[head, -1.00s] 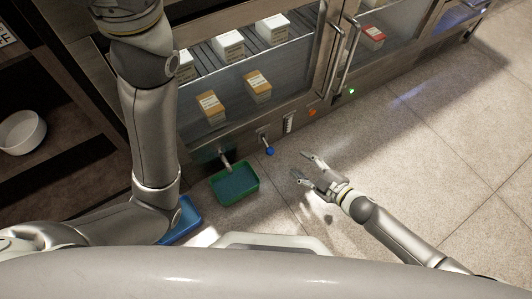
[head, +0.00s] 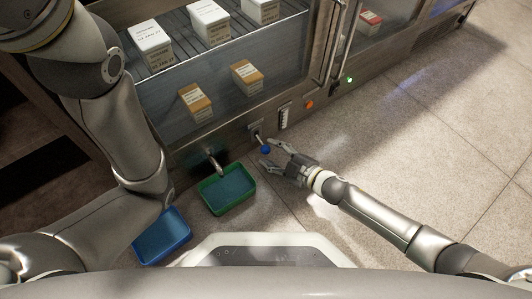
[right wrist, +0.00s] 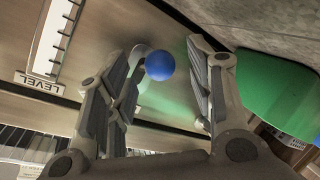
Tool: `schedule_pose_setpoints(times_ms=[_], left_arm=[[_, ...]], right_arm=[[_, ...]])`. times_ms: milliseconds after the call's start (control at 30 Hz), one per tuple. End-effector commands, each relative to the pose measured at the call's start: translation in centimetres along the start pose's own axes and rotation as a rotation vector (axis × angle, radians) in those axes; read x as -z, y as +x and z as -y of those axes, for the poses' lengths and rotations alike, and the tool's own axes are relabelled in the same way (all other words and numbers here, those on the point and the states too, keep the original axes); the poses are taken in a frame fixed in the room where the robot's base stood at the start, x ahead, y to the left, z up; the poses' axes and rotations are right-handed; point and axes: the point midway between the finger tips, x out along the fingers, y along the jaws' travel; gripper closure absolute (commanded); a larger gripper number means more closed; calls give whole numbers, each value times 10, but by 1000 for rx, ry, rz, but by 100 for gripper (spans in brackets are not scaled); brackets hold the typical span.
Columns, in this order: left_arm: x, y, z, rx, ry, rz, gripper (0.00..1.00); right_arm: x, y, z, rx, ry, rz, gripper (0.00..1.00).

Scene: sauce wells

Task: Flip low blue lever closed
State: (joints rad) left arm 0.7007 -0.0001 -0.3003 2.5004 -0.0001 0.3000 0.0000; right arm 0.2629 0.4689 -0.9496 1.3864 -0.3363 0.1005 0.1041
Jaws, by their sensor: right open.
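The low blue lever knob (head: 265,149) sits on a short metal stem at the foot of the steel cabinet front. It also shows in the right wrist view as a blue ball (right wrist: 160,65). My right gripper (head: 269,154) is open, with its fingers around the knob's place. In the right wrist view, my open right gripper (right wrist: 166,88) has the knob between its two fingers near the tips, with gaps visible on the picture. Whether a finger touches it I cannot tell. My left arm crosses the left of the head view, but its gripper is not shown.
A green tray (head: 251,203) stands on the floor below a metal spout (head: 212,161). A blue tray (head: 186,238) lies left of it. A level gauge (head: 284,117) and orange button (head: 308,104) are right of the lever. Floor to the right is clear.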

Motion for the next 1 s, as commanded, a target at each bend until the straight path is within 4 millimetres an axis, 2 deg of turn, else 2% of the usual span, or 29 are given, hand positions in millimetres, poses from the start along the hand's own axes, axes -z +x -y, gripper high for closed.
schedule_pose_setpoints(times_ms=[33,233,667,1000], left_arm=[[3,-9,-2,0,0,0,60],[7,-19,-4,0,0,0,60],[7,-21,-4,-1,0,0,60],[7,-21,-4,-1,0,0,60]], right_arm=[[-3,10,2,-1,-2,-1,51],[-2,28,1,0,0,0,51],[0,34,0,0,0,1,51],[0,34,2,3,0,1,95]])
